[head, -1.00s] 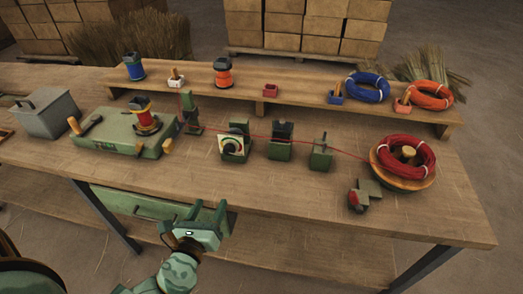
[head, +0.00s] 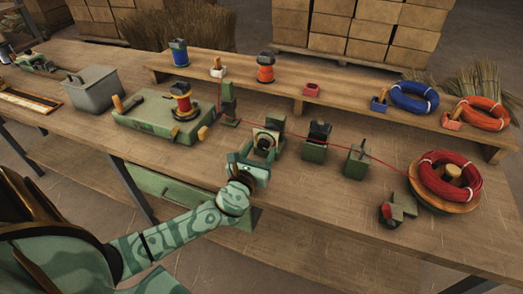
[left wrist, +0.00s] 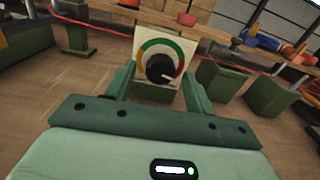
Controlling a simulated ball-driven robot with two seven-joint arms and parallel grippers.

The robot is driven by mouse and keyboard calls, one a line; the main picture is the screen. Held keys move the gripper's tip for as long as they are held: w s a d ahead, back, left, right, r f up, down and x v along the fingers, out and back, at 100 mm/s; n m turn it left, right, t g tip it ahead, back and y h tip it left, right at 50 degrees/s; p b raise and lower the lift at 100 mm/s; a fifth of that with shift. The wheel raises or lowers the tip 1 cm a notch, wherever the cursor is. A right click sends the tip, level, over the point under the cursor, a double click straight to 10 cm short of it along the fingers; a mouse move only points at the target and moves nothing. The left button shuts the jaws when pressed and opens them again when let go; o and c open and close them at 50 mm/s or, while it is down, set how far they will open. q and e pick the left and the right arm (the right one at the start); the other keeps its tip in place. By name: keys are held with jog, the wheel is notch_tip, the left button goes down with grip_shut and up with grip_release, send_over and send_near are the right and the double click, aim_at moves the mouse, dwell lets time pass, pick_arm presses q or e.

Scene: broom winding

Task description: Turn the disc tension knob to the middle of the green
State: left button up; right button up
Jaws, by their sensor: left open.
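The disc tension knob (left wrist: 159,68) is black and round. It sits on a pale dial plate (left wrist: 139,38) with a coloured arc that includes green; the plate stands upright on a green block. A small white mark shows at the knob's lower right in the left wrist view. In the head view the knob (head: 264,142) is partly hidden by my gripper. My left gripper (head: 257,158) is open in front of the dial. In the left wrist view its fingers (left wrist: 160,82) stand either side of the knob, apparently not touching it.
A red strand (head: 385,160) runs along the bench from the red spool (head: 183,103) to the red coil (head: 448,172). Green blocks (head: 315,151) stand right of the dial. A raised shelf (head: 340,105) lies behind. The bench front is mostly clear.

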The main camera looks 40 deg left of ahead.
pick_arm(q)
jog(key=shift+w+a, duration=0.15)
jog(key=shift+w, duration=0.3)
jog(key=c, duration=1)
